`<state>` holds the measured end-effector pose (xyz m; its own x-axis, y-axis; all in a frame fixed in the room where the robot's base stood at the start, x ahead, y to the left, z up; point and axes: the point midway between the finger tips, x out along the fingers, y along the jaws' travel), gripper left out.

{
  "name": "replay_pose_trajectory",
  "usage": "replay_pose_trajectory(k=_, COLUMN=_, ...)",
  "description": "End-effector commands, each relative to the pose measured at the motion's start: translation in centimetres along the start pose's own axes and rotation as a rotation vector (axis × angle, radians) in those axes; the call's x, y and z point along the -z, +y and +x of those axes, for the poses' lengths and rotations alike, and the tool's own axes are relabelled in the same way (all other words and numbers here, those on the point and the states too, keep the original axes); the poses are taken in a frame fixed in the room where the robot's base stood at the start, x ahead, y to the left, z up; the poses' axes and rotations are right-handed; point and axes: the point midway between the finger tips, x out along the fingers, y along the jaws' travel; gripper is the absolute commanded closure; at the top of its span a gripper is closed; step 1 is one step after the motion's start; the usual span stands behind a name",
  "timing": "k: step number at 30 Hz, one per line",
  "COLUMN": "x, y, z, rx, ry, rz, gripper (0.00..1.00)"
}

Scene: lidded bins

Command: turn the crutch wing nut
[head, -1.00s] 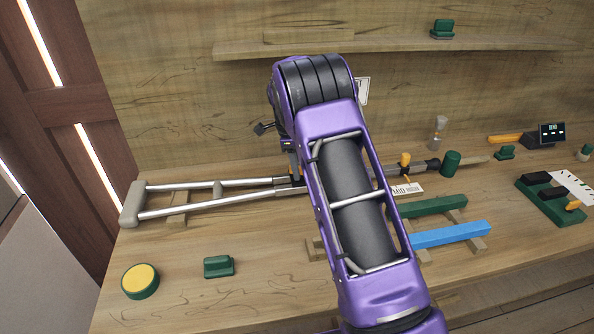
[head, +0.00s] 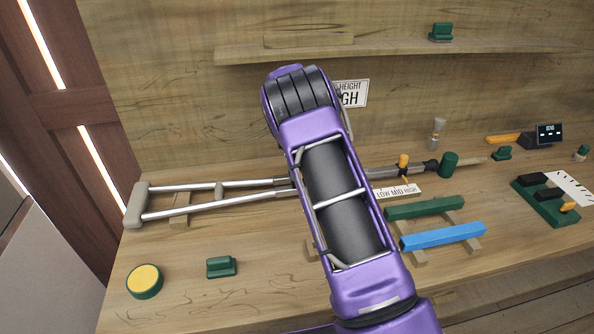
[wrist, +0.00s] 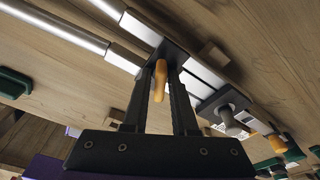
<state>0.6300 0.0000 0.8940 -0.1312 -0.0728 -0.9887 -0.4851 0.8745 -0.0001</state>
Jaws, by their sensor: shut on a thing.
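The crutch (head: 205,208) lies along the bench, its grey underarm pad (head: 137,206) at the left and its shaft running right behind my arm. In the wrist view, its metal tubes (wrist: 65,28) come in from the upper left. An orange wing nut (wrist: 160,75) shows between the fingers of my gripper (wrist: 166,60), close to the crutch. My gripper is shut on it. The fingertips and the exact contact are partly in shadow. In the head view my arm hides the gripper and the wing nut.
A LOW MID HIGH card (head: 397,192) lies beside the shaft, near an orange upright piece (head: 403,161). Green (head: 425,207) and blue (head: 443,236) bars lie in front. A yellow-topped round pad (head: 144,281) and a green block (head: 221,267) sit front left.

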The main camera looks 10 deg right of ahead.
Motion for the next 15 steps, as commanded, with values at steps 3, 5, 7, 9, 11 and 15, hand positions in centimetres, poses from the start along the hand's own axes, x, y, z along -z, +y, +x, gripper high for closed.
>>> replay_pose_trajectory(k=3, x=0.01, y=-0.02, z=0.02, rx=0.000, ry=0.000, rz=-0.001, gripper=1.00)
replay_pose_trajectory(k=5, x=0.01, y=-0.02, z=0.02, rx=0.000, ry=0.000, rz=-0.002, gripper=0.67)
replay_pose_trajectory(k=7, x=0.01, y=-0.02, z=0.02, rx=0.001, ry=0.000, rz=-0.002, gripper=0.60)
replay_pose_trajectory(k=9, x=0.01, y=-0.02, z=0.02, rx=0.001, ry=0.000, rz=-0.003, gripper=0.60)
replay_pose_trajectory(k=11, x=0.01, y=-0.02, z=0.02, rx=0.001, ry=0.000, rz=-0.003, gripper=0.60)
replay_pose_trajectory(k=15, x=0.01, y=-0.02, z=-0.06, rx=0.001, ry=0.000, rz=-0.003, gripper=0.60)
